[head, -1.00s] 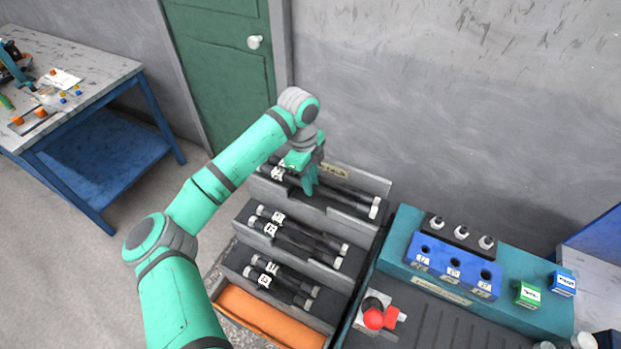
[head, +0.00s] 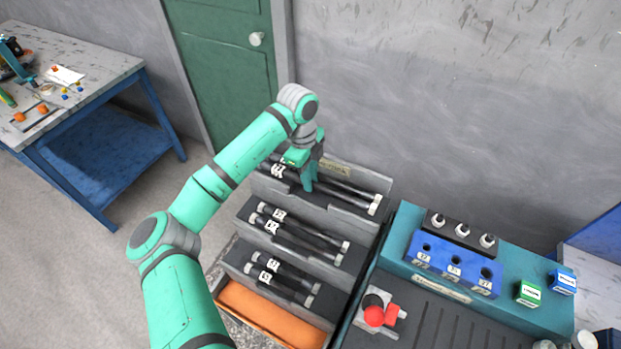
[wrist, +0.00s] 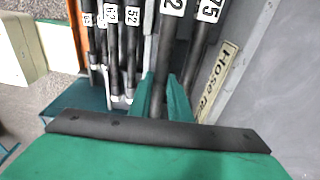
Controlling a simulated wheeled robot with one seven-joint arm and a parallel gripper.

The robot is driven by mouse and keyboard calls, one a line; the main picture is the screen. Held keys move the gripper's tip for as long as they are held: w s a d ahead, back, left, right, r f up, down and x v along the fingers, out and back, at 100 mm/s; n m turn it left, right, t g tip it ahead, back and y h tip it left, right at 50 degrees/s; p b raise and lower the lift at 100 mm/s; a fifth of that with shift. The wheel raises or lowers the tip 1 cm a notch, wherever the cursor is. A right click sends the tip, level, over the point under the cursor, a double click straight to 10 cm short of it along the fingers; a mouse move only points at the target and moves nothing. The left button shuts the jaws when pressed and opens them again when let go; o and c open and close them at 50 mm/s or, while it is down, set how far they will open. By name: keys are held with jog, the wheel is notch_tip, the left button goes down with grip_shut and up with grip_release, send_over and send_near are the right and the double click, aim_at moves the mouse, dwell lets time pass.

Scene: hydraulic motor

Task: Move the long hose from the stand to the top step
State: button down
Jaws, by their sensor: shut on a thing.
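The stepped hose rack has several black hoses with white number tags and grey ends. Its top step (head: 322,201) holds two long hoses, and my gripper (head: 308,188) is down at that step. In the wrist view my gripper (wrist: 166,98) is shut on one long hose (wrist: 172,50), whose tag is partly cut off. The other long hose (wrist: 201,50), with a tag reading 75, lies beside it, nearer the wall. In the head view my gripper covers part of these hoses. I cannot tell whether the held hose touches the step.
The lower steps hold middle hoses (head: 305,238) and short hoses (head: 282,280), above an orange tray (head: 265,315). A grey wall is close behind the rack.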

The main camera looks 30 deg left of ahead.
jog(key=shift+f, duration=0.5)
dwell(0.7)
jog(key=c, duration=1.6)
grip_release()
jog(key=shift+o, duration=0.2)
notch_tip(320, 180, up, 11)
jog(key=a, duration=0.1)
jog(key=shift+a+f, duration=0.15)
